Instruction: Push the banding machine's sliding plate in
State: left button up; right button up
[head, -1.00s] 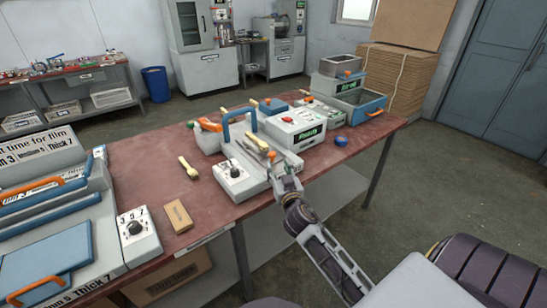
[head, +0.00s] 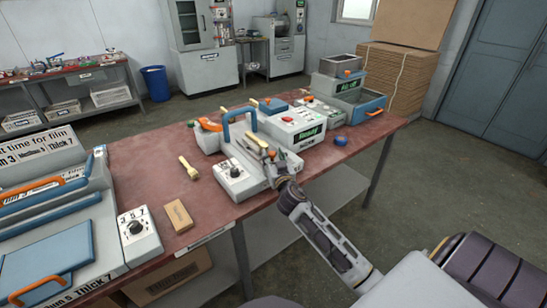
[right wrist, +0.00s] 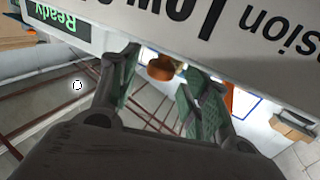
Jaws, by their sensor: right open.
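The banding machine (head: 302,121) stands mid-table as a light grey unit with a green "Ready" display. It also fills the top of the right wrist view (right wrist: 200,20), its lettering upside down. A blue arched handle (head: 227,127) and a dial box (head: 234,174) are at its left. My right gripper (head: 262,150) is over the machine's near side, fingers apart. In the right wrist view an orange knob (right wrist: 160,68) shows beyond the gap between the open fingers (right wrist: 155,80); contact cannot be told. I cannot make out the sliding plate clearly. My left gripper is out of view.
A wooden-handled brush (head: 188,168) and a tan block (head: 178,215) lie on the red-brown table (head: 160,180). Another machine (head: 60,230) with blue bars stands at the left. A blue tape roll (head: 340,141) lies near the right edge.

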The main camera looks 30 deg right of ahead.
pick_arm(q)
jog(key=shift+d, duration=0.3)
pick_arm(e)
jog(key=shift+w, duration=0.15)
jog(key=shift+c, duration=0.5)
